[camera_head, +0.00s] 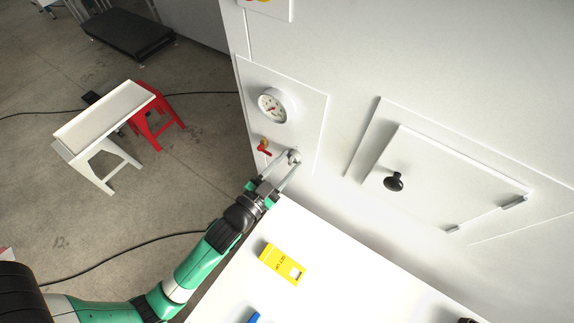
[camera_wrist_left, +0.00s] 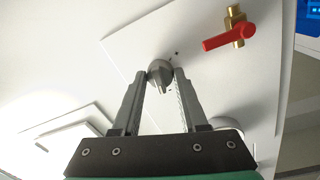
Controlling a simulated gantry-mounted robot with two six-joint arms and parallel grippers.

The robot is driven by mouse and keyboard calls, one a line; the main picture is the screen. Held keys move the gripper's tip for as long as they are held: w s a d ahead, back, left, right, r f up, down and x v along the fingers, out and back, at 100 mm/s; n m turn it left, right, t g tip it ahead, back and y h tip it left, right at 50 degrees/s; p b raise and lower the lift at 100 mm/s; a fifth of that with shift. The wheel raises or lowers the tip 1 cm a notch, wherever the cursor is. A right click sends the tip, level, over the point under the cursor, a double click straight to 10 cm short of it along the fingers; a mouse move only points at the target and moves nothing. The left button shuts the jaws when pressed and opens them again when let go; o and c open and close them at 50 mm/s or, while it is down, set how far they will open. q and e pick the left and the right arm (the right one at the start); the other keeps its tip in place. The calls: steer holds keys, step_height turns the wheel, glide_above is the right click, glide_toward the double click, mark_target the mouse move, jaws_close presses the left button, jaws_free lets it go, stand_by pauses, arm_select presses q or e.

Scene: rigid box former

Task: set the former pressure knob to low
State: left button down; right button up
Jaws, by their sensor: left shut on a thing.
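The pressure knob (camera_head: 294,156) is a small grey metal knob low on the white panel (camera_head: 312,110) of the machine. In the left wrist view the knob (camera_wrist_left: 160,73) sits between the fingertips, with small dark marks on the panel beside it. My left gripper (camera_head: 288,165) is shut on the knob; it also shows in the left wrist view (camera_wrist_left: 161,80). Which setting the knob points to is too small to tell. My right gripper is not in view.
A round gauge (camera_head: 272,105) and a red-handled valve (camera_head: 264,147) sit on the same panel, close to the gripper. A hatch with a black knob (camera_head: 393,181) is to the right. A yellow card (camera_head: 282,264) lies on the white table (camera_head: 330,270) below.

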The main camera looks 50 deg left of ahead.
arm_select(q)
steer(key=shift+n+b, duration=0.4)
steer(key=shift+n, duration=0.4)
steer(key=shift+c, duration=2.2)
jaws_free()
steer(key=s+d+b, duration=0.2)
steer(key=s+b, duration=0.1)
steer(key=s, duration=0.8)
steer(key=shift+s+d, duration=0.15)
steer(key=shift+s, duration=0.05)
